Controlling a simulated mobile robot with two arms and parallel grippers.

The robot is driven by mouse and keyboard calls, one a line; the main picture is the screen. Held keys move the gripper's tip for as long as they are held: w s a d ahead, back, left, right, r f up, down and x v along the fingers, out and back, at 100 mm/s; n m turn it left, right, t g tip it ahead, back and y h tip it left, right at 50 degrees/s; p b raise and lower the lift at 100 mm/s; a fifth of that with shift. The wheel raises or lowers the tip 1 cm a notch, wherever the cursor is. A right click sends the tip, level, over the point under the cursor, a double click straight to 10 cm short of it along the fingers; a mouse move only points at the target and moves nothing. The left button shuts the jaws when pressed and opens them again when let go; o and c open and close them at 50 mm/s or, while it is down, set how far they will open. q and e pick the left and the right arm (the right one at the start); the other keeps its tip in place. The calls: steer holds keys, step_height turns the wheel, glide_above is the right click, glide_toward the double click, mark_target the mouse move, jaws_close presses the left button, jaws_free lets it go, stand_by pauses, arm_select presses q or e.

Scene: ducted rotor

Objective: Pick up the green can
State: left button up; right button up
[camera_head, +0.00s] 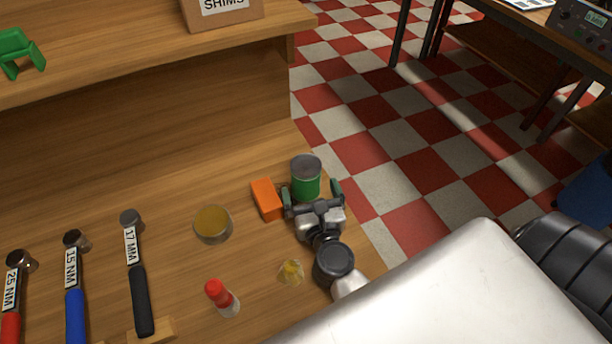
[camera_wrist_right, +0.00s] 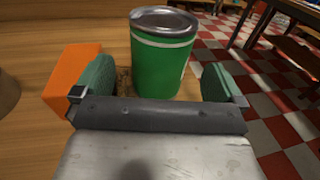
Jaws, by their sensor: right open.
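The green can (camera_head: 306,180) stands upright near the right edge of the wooden workbench, with a grey metal lid. In the right wrist view the can (camera_wrist_right: 161,62) stands straight ahead, centred between the finger pads. My right gripper (camera_head: 313,194) is open, with one green-padded finger on each side of the can's near side. In the wrist view the right gripper (camera_wrist_right: 160,85) shows a gap between each pad and the can. The can's lower part is partly hidden by the gripper in the head view. My left gripper is not in view.
An orange block (camera_head: 266,199) lies just left of the right gripper's left finger. A round amber-topped container (camera_head: 212,223), a small yellow item (camera_head: 291,272), a red-capped bottle (camera_head: 221,297) and several labelled torque wrenches (camera_head: 138,280) lie further left or nearer. A raised shelf (camera_head: 120,55) stands behind.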

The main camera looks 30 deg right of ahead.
steer(key=p+x, duration=0.1)
steer(key=x, duration=0.3)
steer(key=shift+w+d, duration=0.1)
steer(key=shift+w, duration=0.2)
steer(key=shift+c, duration=0.5)
steer(key=shift+r, duration=0.1)
steer(key=c, duration=1.1)
